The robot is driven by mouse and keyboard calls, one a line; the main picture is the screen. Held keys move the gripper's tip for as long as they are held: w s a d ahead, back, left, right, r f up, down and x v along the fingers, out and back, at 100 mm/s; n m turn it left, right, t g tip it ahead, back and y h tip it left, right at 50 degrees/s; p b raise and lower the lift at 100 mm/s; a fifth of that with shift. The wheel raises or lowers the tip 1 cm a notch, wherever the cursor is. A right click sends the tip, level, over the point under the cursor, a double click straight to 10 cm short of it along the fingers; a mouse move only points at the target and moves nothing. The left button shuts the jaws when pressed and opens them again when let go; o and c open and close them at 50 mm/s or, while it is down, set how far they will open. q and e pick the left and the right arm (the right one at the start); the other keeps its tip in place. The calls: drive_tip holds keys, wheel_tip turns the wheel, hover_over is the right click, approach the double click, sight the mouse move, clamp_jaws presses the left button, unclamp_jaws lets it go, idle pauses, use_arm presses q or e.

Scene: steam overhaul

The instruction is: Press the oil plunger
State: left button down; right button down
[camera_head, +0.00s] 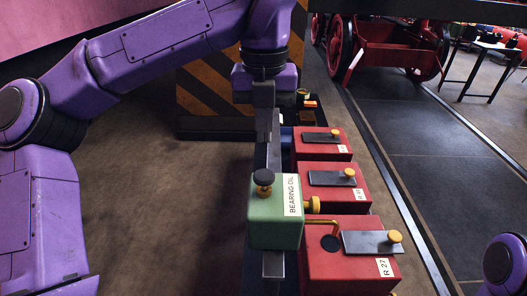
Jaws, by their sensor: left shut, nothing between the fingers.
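The green bearing oil box (275,215) stands on a dark rail in front of me, with a white "BEARING OIL" label. A brass spout (322,222) reaches right from the box to a dark round opening on the nearest red box (335,270). My left gripper (265,139) points down with its fingers shut and empty. My right gripper is out of view.
Two more red boxes (345,200) (315,152) stand in a row behind the nearest one, all with grey plates and brass knobs. A striped barrier (205,85) stands behind. Bare floor lies left; rails run along the right.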

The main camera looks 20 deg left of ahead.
use_arm(q)
wheel_tip(320, 180, up, 3)
drive_tip(key=shift+r, duration=0.1)
idle(1.4)
